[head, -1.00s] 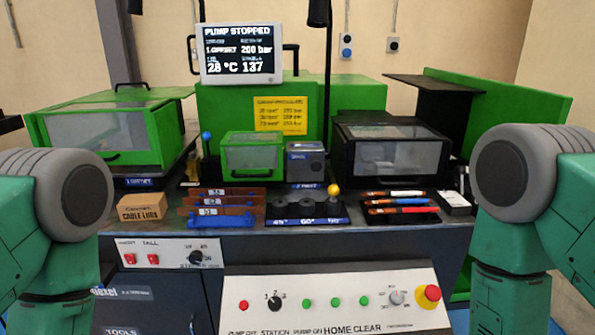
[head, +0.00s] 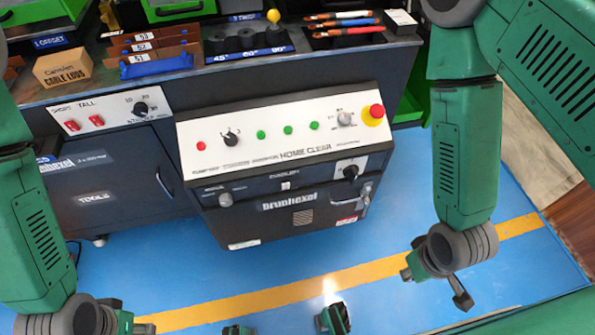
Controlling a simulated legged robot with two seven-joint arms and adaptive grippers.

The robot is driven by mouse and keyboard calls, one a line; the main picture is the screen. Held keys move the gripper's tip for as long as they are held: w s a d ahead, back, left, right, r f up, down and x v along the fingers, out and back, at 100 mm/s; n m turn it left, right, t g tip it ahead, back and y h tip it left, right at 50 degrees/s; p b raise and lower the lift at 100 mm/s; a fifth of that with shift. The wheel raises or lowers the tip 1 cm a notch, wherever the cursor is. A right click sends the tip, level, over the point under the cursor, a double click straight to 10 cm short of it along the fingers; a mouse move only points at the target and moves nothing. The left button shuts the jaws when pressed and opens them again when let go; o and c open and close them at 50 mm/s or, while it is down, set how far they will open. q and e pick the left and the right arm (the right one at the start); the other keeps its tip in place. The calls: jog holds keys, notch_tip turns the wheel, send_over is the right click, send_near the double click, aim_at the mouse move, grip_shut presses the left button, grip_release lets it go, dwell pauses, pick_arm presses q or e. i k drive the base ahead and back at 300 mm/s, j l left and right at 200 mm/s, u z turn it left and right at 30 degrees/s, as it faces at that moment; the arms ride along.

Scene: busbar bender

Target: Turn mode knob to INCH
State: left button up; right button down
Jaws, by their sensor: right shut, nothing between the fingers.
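The white sloped control panel (head: 285,130) is in the middle of the head view. It carries a black selector knob (head: 231,138) at left and a silver knob (head: 345,119) at right. On its dark lower front are a grey knob (head: 225,200) and a black knob (head: 350,172). Their small labels are too blurred to tell which is the mode knob or where INCH lies. My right gripper (head: 462,297) is shut and empty, low at the right, well apart from the panel. My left gripper (head: 140,326) is partly cut off at the bottom left; its fingers are unclear.
A red emergency button (head: 376,112) stands at the panel's right end. A tool cabinet (head: 115,180) with a smaller switch strip is at left. Busbars, a cable lug box (head: 62,69) and pens lie on the bench above.

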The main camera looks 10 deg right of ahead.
aim_at(226, 199)
jog(key=i+l+u, duration=0.1)
jog(key=l+u, duration=0.25)
jog(key=l, duration=0.25)
jog(key=l+u, duration=0.4)
jog(key=l, duration=0.2)
